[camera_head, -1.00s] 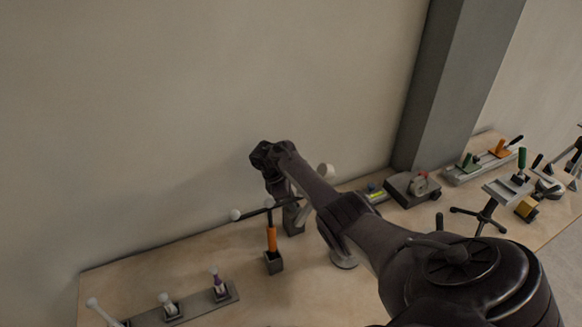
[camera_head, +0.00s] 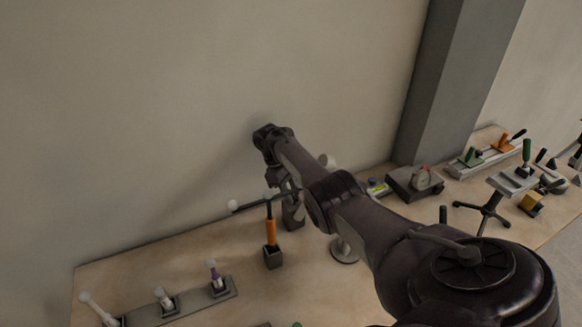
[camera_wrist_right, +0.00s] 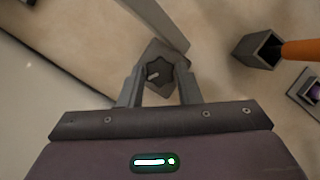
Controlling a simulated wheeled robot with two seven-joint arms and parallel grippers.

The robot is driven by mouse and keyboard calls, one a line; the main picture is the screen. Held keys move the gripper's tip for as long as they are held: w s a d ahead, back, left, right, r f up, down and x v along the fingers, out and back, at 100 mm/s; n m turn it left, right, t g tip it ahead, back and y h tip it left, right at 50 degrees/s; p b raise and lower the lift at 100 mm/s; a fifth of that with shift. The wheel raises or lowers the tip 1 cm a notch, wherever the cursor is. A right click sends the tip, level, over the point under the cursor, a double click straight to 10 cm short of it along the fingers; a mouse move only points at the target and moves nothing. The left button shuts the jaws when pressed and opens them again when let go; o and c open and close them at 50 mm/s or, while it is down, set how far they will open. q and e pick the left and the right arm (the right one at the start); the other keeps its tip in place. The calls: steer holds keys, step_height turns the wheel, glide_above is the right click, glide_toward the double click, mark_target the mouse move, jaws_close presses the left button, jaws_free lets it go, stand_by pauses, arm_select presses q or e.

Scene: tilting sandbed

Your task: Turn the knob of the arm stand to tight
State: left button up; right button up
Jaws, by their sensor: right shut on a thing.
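The knob (camera_wrist_right: 158,74) is a dark, star-shaped part with a small light pin or mark on it, seen in the right wrist view. My right gripper (camera_wrist_right: 160,84) has a finger on each side of it and is shut on it. A grey bar of the arm stand (camera_wrist_right: 158,22) runs up past the knob. In the head view my right arm crosses in front of the stand. Only its round base (camera_head: 343,251) and a pale round end (camera_head: 327,160) show beside the arm, and the knob is hidden there. My left gripper is out of view.
An orange-handled tool stands in a dark square holder (camera_head: 273,258), close to the right gripper. A rail with several pale-topped pieces (camera_head: 190,304) lies at the front left. A grey device (camera_head: 412,184) and other fixtures stand at the right. The wall is close behind.

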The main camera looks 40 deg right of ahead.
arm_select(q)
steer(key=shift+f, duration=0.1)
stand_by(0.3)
arm_select(e)
steer(key=o, duration=1)
steer(key=shift+c, duration=0.2)
steer(key=shift+r, duration=0.15)
